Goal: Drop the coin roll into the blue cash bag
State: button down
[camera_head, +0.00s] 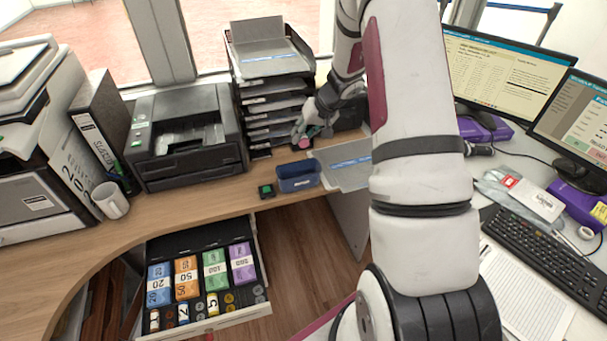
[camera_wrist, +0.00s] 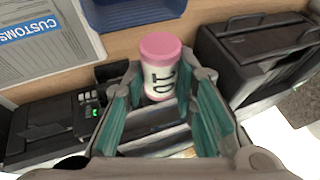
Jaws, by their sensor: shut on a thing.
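The coin roll (camera_wrist: 160,72) is a white cylinder with a pink cap and the number 10 on its side. My gripper (camera_wrist: 164,88) is shut on it, with teal finger pads on both sides. In the head view my gripper (camera_head: 304,136) holds the roll (camera_head: 305,143) above the counter, in front of the tray stack. The blue cash bag (camera_head: 298,185) stands open-topped on the counter near its front edge, below my gripper in the picture. Part of the bag (camera_wrist: 125,14) shows at the top of the wrist view, beyond the roll. The bag's inside is mostly hidden.
The tray stack (camera_head: 268,55) and a black printer (camera_head: 185,135) stand behind. An open cash drawer (camera_head: 207,280) sits below the counter edge.

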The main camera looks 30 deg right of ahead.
jog(key=shift+s+d+f, duration=0.15)
jog(key=shift+d, duration=0.1)
jog(key=shift+f+b, duration=1)
jog(key=shift+f, duration=1.8)
jog(key=c, duration=1.2)
grip_release()
jog(key=shift+r, duration=0.1)
jog(key=v, duration=1.2)
